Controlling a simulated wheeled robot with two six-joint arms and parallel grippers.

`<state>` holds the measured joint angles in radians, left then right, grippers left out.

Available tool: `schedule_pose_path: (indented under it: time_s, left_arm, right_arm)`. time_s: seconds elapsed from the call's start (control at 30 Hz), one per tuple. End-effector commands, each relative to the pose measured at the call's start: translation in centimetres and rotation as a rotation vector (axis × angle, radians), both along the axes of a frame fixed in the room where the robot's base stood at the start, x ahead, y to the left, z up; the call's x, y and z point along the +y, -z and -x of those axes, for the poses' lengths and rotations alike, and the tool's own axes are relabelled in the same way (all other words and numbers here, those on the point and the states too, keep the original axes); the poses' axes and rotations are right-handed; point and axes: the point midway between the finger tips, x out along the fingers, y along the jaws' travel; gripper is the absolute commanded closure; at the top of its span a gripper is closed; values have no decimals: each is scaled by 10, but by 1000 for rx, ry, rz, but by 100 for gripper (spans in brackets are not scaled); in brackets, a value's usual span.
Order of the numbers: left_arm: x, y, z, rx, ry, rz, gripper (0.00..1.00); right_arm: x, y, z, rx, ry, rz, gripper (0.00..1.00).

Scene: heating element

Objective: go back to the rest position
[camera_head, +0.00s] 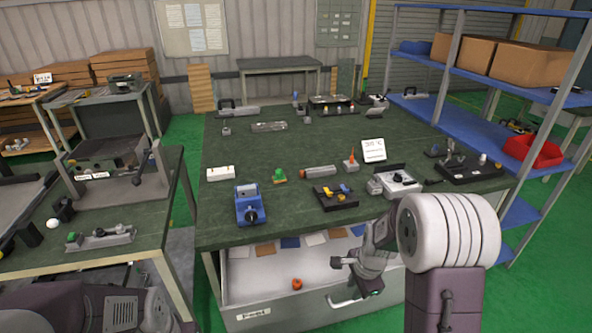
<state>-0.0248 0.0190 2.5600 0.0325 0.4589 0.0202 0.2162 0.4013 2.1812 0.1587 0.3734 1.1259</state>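My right gripper (354,278) is over the front of the open drawer (260,275), just above its handle (345,301). Its two fingers look spread apart, with nothing seen between them. I cannot tell whether a finger touches the drawer. My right arm (447,232) comes in from the lower right. My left arm (95,309) shows at the lower left edge, and its gripper is out of view.
The green-topped workbench (290,225) holds a blue vise (250,205), a white device (397,183) and several small tools. An orange-red piece (297,284) lies in the drawer. A side table (120,255) stands left, and blue shelving (470,125) stands right.

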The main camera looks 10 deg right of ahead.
Motion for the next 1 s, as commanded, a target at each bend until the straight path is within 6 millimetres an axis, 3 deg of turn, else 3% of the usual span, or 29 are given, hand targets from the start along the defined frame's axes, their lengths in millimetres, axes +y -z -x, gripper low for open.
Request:
schedule_pose_path:
  time_s: [0.1,0.17,0.2,0.3,0.4,0.5,0.63,1.0]
  left_arm:
    - [0,-20,0,0,0,0,64]
    - [0,-35,0,0,0,0,64]
    - [0,-42,0,0,0,0,64]
    - [0,-43,0,-1,0,0,64]
    - [0,-40,0,0,0,0,64]
    - [0,-40,0,0,0,0,64]
    - [0,-39,0,0,0,0,64]
    - [0,-40,0,0,0,0,64]
  right_arm:
    - [26,-46,-7,-60,-78,13,77]
    - [50,-76,13,-72,-220,35,77]
    - [64,-88,36,-64,-413,73,77]
    - [75,-87,80,-19,-832,148,77]
    - [72,-76,110,33,-1146,186,77]
    - [71,-72,119,56,-1350,204,77]
    - [70,-72,119,54,-1447,218,77]
    - [70,-72,119,53,-1447,219,77]
